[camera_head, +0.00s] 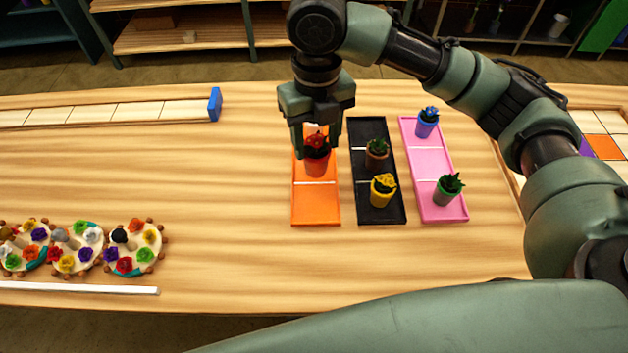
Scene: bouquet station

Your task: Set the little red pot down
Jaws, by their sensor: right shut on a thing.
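The little red pot (317,163) with a red flower is over the far part of the orange tray (315,211). My right gripper (316,146) points down and is shut on the red pot. I cannot tell whether the pot's base touches the tray. The near compartment of the orange tray is empty. A white divider line crosses the tray just below the pot. My left gripper is not in view.
A black tray (393,215) holds a brown pot (377,158) and a yellow pot (382,191). A pink tray (428,163) holds a blue pot (426,127) and a green pot (446,194). Flower-topped round pieces (135,248) stand at left. The table's middle left is clear.

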